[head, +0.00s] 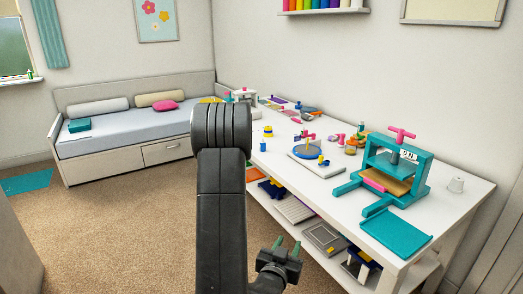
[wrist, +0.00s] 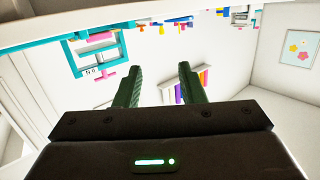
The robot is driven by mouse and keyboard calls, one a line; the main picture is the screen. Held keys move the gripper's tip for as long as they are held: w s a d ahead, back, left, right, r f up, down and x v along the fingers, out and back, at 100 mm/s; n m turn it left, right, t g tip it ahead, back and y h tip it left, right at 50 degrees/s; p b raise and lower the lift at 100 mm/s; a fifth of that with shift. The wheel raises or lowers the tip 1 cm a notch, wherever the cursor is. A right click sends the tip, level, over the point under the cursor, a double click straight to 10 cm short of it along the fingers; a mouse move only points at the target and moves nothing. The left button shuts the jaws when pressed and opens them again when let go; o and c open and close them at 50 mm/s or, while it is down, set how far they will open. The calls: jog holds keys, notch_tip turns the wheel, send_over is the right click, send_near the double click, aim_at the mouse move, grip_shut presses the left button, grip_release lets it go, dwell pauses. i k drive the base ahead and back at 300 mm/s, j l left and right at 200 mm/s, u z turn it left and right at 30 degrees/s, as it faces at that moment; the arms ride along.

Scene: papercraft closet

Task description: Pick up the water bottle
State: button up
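I cannot make out a water bottle for certain in either view. Several small coloured items stand on the white table (head: 310,178), too small to tell apart. My gripper (head: 287,245) is low in front of the table's near side in the head view. In the wrist view its two dark green fingers (wrist: 158,82) are spread apart with nothing between them, so it is open and empty. The wrist view is upside down. My arm hides part of the floor and the table's left end.
A lower shelf holds a grey box (head: 325,238). A daybed (head: 135,140) stands at the back left. Carpet (head: 130,220) is clear.

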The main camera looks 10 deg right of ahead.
aim_at(263, 145)
jog(key=i+l+u, duration=0.15)
jog(key=i+l, duration=0.15)
jog(key=i, duration=0.3)
jog(key=i+l+u, duration=0.15)
jog(key=i+l, duration=0.2)
jog(key=i, duration=0.2)
jog(key=i+l+u, duration=0.1)
jog(key=i+l, duration=0.3)
jog(key=i, duration=0.15)
